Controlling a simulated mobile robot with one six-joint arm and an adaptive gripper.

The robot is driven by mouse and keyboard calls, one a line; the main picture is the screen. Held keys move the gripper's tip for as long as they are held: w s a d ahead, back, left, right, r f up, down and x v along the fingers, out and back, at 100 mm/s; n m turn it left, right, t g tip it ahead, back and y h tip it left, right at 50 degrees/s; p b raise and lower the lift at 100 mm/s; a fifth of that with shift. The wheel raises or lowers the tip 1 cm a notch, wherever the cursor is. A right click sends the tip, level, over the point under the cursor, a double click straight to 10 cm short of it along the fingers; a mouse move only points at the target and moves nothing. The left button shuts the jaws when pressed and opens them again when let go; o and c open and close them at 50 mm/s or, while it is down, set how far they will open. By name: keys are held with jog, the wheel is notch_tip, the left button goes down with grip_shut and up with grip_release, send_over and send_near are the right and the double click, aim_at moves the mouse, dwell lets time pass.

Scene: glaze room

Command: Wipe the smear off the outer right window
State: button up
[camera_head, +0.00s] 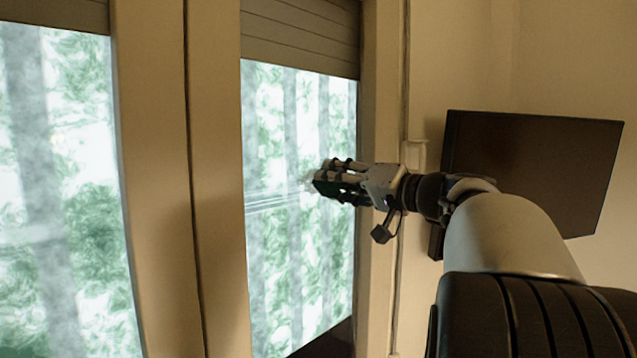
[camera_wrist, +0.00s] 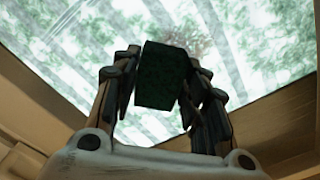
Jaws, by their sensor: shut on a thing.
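My gripper (camera_head: 330,178) is shut on a dark green block, seemingly a sponge (camera_head: 325,188), in front of the right window (camera_head: 275,130). In the wrist view, the sponge (camera_wrist: 162,78) stands between the fingers of my gripper (camera_wrist: 163,85), its far end toward the glass. A faint reddish-brown mottled patch, perhaps the smear (camera_wrist: 195,40), shows on the pane just beyond and right of the sponge, partly hidden by it. In the head view, pale streaks cross the pane left of the sponge. Whether the sponge touches the glass, I cannot tell.
A rolled shutter (camera_head: 300,35) covers the window's top. A wide frame post (camera_head: 190,180) separates it from another window (camera_head: 60,190) at left. A dark wall screen (camera_head: 535,170) hangs at right, beyond my arm. The window frame (camera_wrist: 285,125) borders the pane closely.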

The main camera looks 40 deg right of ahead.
jog(key=d, duration=0.3)
jog(key=shift+w+d, duration=0.1)
jog(key=shift+d, duration=0.1)
jog(key=shift+f, duration=0.1)
jog(key=shift+a+b, duration=0.1)
jog(key=shift+b, duration=0.2)
jog(key=shift+a+b, duration=1.55)
jog(key=shift+a, duration=0.3)
